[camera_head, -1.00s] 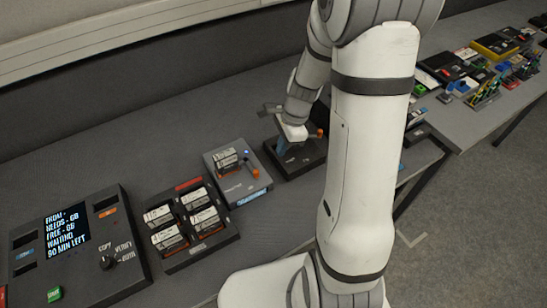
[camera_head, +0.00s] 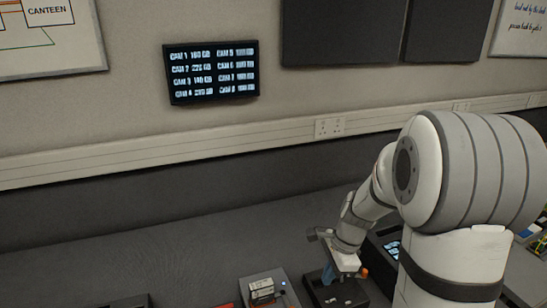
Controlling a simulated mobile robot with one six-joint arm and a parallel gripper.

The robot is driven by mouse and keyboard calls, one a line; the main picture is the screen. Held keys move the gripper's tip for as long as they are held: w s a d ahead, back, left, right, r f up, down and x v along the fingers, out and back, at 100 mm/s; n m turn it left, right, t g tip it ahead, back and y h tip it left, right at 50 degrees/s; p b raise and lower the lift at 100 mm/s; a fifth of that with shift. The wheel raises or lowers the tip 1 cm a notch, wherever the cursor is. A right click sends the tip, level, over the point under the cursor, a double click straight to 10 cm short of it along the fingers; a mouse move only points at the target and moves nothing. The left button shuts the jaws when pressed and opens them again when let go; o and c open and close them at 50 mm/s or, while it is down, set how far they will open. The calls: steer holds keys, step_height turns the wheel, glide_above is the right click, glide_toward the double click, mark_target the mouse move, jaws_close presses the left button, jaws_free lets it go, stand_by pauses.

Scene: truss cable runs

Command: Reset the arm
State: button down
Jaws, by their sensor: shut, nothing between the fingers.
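My white arm (camera_head: 460,250) fills the lower right, with its big rounded joint above. An orange knob (camera_head: 365,272) shows just right of the wrist.
A grey box (camera_head: 282,300) holding small labelled cards stands left of the tray. A dark unit with a lit display (camera_head: 392,248) is behind my arm. A wall screen (camera_head: 211,71) lists camera sizes, above a pale trunking rail.

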steer(key=s+a+r+n+t+h, duration=0.2)
steer(key=s+r+n+t, duration=0.1)
steer(key=s+r+n, duration=1)
steer(key=s+n, duration=0.2)
steer(key=n, duration=0.1)
steer(key=shift+a+r+n+h, duration=0.2)
steer(key=shift+a+n+h, duration=0.05)
steer(key=shift+n+h, duration=0.05)
